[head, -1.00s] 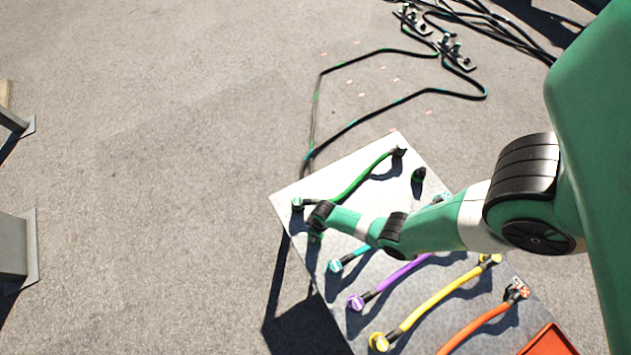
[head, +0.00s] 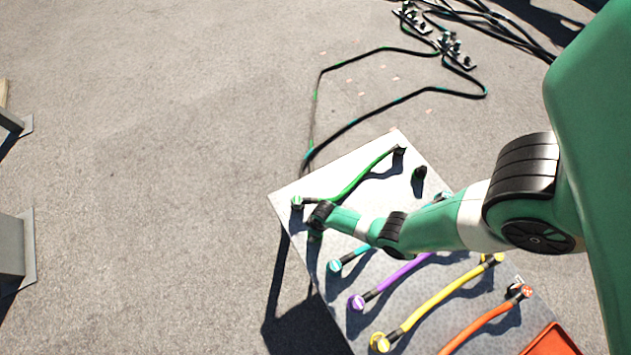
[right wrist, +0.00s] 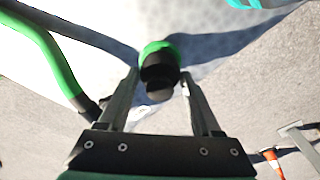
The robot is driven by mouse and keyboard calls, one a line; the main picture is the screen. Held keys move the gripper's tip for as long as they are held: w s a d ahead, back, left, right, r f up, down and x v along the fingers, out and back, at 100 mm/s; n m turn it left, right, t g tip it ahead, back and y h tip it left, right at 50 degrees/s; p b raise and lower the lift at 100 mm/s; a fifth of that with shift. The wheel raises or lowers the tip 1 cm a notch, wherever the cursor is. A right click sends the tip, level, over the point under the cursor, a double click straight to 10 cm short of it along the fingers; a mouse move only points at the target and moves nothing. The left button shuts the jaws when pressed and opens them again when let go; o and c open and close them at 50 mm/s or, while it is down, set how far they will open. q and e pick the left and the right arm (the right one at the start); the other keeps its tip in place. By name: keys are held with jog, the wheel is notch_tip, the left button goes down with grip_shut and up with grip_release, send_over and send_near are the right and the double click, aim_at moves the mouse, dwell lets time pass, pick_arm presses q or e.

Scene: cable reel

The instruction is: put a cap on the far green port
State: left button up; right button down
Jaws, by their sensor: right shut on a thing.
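A green cable (head: 362,178) lies on the light board (head: 290,193), with one end at the board's left edge and a dark end fitting (head: 399,151) at the far corner. A dark upright piece with a little green (head: 419,174) stands on the board right of that fitting; I cannot tell whether it is a port or a cap. My right gripper (right wrist: 158,80) is shut on a black cap-like piece with a green rim (right wrist: 158,65), over the board's left edge. I cannot tell whether the piece touches the board. The left gripper is out of view.
Turquoise (head: 352,257), purple (head: 390,282), yellow (head: 435,303) and orange (head: 480,323) cables lie nearer on the board. A red tray (head: 550,342) is at the lower right. Loose black cable (head: 400,98) lies on the ground beyond. The ground at left is mostly clear.

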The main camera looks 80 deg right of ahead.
jog(key=shift+f+b, duration=0.3)
grip_release()
jog(key=shift+r, duration=0.1)
jog(key=r+p, duration=0.3)
jog(key=s+r+p, duration=0.1)
jog(key=r+p, duration=0.7)
jog(key=shift+s+a+r, duration=0.1)
jog(key=shift+s+r, duration=0.05)
jog(key=shift+r, duration=0.1)
